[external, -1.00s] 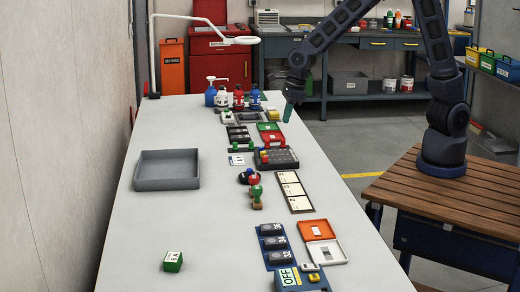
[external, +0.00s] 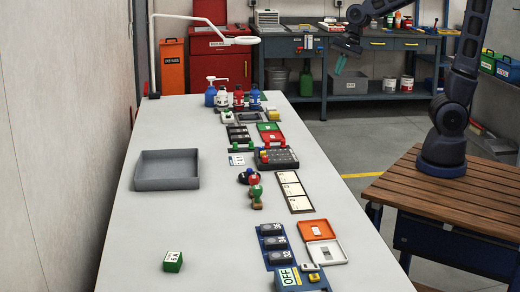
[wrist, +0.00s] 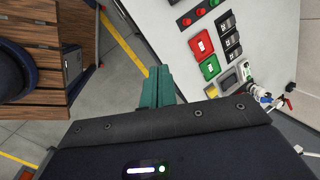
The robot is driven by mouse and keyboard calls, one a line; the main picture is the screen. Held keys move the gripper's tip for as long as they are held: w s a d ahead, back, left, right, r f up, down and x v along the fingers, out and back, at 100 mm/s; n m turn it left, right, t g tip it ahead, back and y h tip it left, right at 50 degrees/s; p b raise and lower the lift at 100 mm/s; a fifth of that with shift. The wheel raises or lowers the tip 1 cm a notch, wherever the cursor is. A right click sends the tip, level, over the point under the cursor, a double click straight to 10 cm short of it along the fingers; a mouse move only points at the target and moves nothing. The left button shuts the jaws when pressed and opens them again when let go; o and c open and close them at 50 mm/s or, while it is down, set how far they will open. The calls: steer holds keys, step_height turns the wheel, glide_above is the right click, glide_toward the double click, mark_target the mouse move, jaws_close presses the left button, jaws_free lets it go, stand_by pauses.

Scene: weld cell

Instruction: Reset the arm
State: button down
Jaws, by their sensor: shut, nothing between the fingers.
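My gripper (external: 340,64) is raised in the air beyond the right edge of the long white table (external: 150,240), over the floor gap before the back workbench. In the wrist view its green fingers (wrist: 157,86) are together, with nothing between them. My arm rises from the wooden-topped stand at the right and bends over toward the back.
The table carries a grey tray (external: 167,183), a green cube (external: 173,262), a blue rack with dark blocks (external: 273,243), an orange lidded box (external: 314,230), stamps, and bottles at the far end. A magnifier lamp (external: 240,40) stands at the back left. The back workbench (external: 375,45) holds tools.

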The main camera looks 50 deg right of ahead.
steer(key=s+d+r+n+t+h, duration=0.1)
steer(key=s+d+r+n, duration=0.1)
steer(key=s+d+n, duration=0.3)
steer(key=s+d+r+n+t+h, duration=0.1)
steer(key=s+d+r+n+h, duration=0.1)
steer(key=s+d+n, duration=0.4)
steer(key=s+r+n, duration=0.1)
steer(key=s, duration=0.4)
steer(key=shift+d+n, duration=0.25)
steer(key=shift+n, duration=0.15)
